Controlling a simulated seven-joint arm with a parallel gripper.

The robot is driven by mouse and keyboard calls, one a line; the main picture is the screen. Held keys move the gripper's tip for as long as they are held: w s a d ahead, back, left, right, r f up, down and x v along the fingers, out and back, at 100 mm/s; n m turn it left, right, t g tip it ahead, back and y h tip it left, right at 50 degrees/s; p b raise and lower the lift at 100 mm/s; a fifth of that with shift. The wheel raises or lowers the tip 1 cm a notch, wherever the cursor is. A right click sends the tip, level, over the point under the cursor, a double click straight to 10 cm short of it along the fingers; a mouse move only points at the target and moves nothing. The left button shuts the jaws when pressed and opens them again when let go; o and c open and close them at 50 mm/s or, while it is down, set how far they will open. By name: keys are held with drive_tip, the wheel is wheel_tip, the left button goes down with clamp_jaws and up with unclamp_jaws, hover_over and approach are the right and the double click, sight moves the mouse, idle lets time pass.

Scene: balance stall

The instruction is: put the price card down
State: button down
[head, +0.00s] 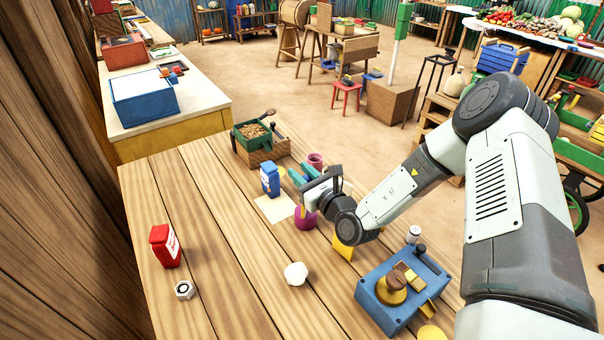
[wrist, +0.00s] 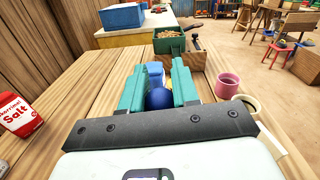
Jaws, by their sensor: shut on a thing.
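My gripper (head: 302,174) has teal fingers and is low over the table, past its middle. In the wrist view, its fingers (wrist: 159,88) are shut on a dark blue, rounded thing (wrist: 158,99), mostly hidden by the fingers and palm. I cannot tell whether this is the price card. A flat cream sheet (head: 268,209) lies on the table left of the gripper. A blue packet (head: 270,180) stands at its far edge. The packet also shows behind the fingers in the wrist view (wrist: 154,68). No lettering marks any piece as a price card.
A purple pot (head: 305,219) stands just below the gripper, with a pink cup (head: 316,159) beyond. A green box of nuts (head: 252,134) is at the far end. A blue scale (head: 390,312) is near right. A red salt packet (head: 164,246) is left.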

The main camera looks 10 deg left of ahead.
drive_tip(key=shift+f, duration=0.1)
drive_tip(key=c, duration=0.8)
unclamp_jaws()
drive_tip(key=shift+s+d, duration=0.15)
drive_tip(key=v, duration=0.7)
drive_tip(key=shift+d, duration=0.1)
